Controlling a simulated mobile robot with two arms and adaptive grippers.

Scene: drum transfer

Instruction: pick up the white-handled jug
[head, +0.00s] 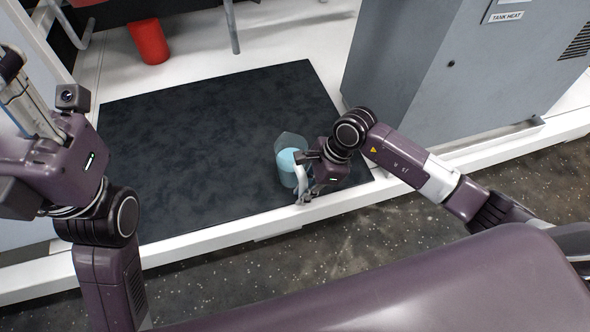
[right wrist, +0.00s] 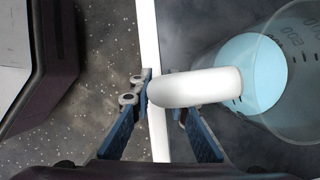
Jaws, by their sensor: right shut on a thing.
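The clear jug (head: 288,160) holds pale blue liquid and stands upright near the front right of the dark mat; I cannot tell whether its base touches the mat. My right gripper (head: 304,176) is at its near right side. In the right wrist view the white handle (right wrist: 200,88) lies between the blue-grey fingers of the right gripper (right wrist: 158,112), which is shut on it. The jug's graduated wall (right wrist: 297,75) shows to the right there. My left arm is raised at the left of the head view; its fingers cannot be made out clearly.
The dark mat (head: 190,130) is otherwise bare. A red bucket (head: 149,41) stands behind it at the back left. A grey cabinet (head: 430,70) rises close to the right of the mat. A white ledge (head: 215,233) runs along the mat's front edge.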

